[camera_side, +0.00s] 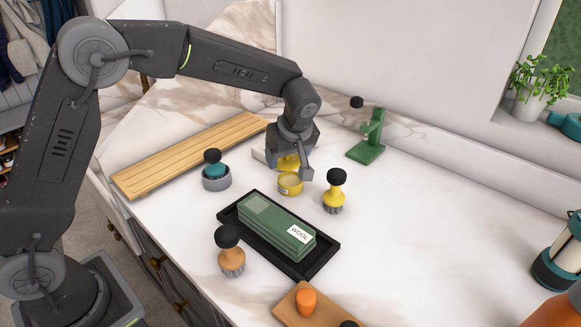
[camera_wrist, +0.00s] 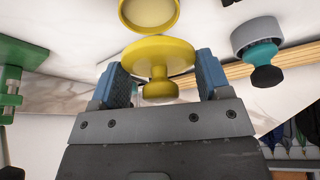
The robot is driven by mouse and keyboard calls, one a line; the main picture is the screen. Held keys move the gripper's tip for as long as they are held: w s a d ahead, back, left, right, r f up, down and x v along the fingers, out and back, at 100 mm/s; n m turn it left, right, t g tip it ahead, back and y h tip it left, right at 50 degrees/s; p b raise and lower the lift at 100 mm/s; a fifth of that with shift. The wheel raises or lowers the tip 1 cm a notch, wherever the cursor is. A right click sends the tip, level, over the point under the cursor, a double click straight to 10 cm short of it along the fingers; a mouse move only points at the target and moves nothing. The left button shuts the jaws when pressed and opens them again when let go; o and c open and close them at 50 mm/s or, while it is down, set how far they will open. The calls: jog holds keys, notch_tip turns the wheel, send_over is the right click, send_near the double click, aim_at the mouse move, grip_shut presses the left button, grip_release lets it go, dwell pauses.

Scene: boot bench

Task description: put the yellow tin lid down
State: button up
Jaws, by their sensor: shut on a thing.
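The yellow tin lid (camera_wrist: 150,48) is a round disc with a knob. It is between the two fingers of my gripper (camera_wrist: 161,70), which is shut on it. In the side view the lid (camera_side: 287,163) is partly hidden by my gripper (camera_side: 289,167), held low over the white bench. The open yellow tin (camera_side: 290,185) stands just in front of the gripper. In the wrist view the tin (camera_wrist: 148,14) is at the top edge, apart from the lid. Whether the lid touches anything below is hidden.
A yellow brush (camera_side: 334,192) stands right of the tin. A teal-knobbed grey piece (camera_side: 216,180) is left, by a slatted wooden rack (camera_side: 165,166). A black tray (camera_side: 327,246) holds green wool cloths (camera_side: 262,222). A green stand (camera_side: 371,140) is behind right.

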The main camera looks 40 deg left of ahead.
jog(key=s+a+r, duration=0.3)
jog(key=a+r, duration=0.3)
jog(key=a, duration=0.3)
jog(key=shift+s+a, duration=0.35)
jog(key=shift+a, duration=0.05)
jog(key=shift+w+m, duration=0.3)
jog(key=w+d+f+m+t+h, duration=0.1)
jog(key=w+m+t+h, duration=0.1)
jog(key=w+m, duration=0.6)
jog(key=shift+w+d+f, duration=0.3)
jog(key=shift+w+f, duration=0.1)
send_over(323, 170)
jog(key=s, duration=0.1)
notch_tip(323, 170, down, 7)
jog(key=shift+d, duration=0.15)
jog(key=shift+f, duration=2)
jog(key=shift+f, duration=0.25)
